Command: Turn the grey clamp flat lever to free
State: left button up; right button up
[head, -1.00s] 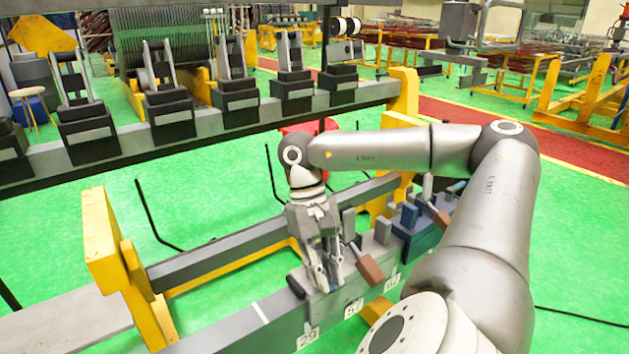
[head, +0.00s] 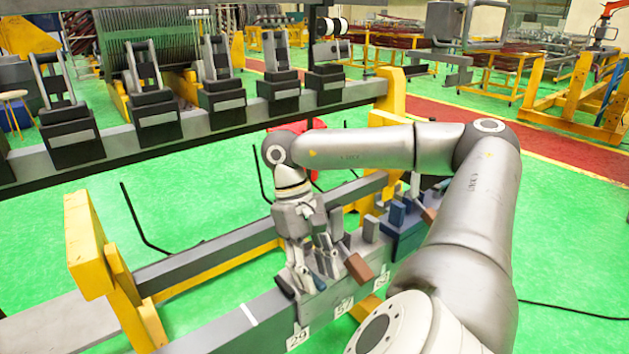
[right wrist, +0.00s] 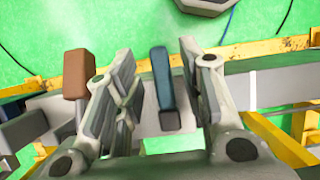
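The grey clamp (head: 322,279) sits on the grey beam. Its flat lever has a dark blue handle (head: 285,287), seen at the clamp's left end in the head view. The blue handle (right wrist: 163,85) stands between the two fingers in the right wrist view, with a gap on each side. A brown handle (head: 358,268) stands on the clamp's right side; it also shows left of the fingers in the right wrist view (right wrist: 78,75). My right gripper (head: 312,272) is open, pointing down at the clamp; its fingers (right wrist: 162,98) look empty. My left gripper is not in view.
A blue clamp (head: 402,228) with another brown handle stands farther right along the beam. Number labels (head: 298,336) mark the beam's front. A yellow post (head: 85,240) stands at left. A rear beam (head: 215,125) carries several black clamps.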

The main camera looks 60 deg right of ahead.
jog(key=shift+v, duration=6)
